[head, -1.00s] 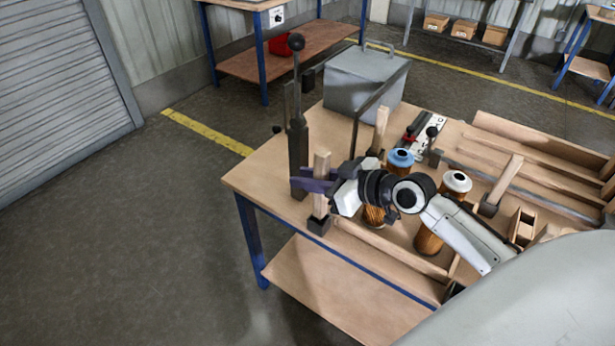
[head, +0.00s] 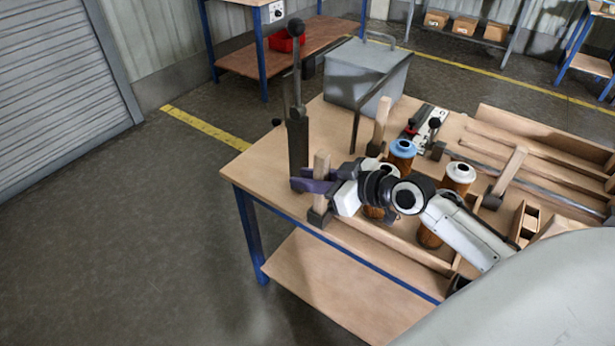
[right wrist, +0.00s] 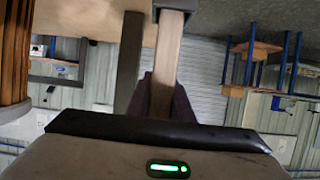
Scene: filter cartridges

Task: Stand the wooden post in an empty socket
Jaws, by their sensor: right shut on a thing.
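My right gripper (head: 318,186) has its purple fingers shut on a pale wooden post (head: 321,164) near the table's front left edge. The post is upright, and its lower end meets a dark square socket (head: 319,216). In the right wrist view the post (right wrist: 165,60) runs from the fingers to the dark socket (right wrist: 172,6); its end is hidden there. A second post (head: 381,120) stands upright farther back. A third post (head: 510,170) leans in a dark socket (head: 492,200) on the right. My left gripper is out of view.
A dark lever stand (head: 297,140) rises close behind the held post. Cartridges with a blue cap (head: 403,148) and a white cap (head: 459,172) stand right of the gripper. A grey box (head: 365,78) is at the back. The table's left corner (head: 245,172) is bare.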

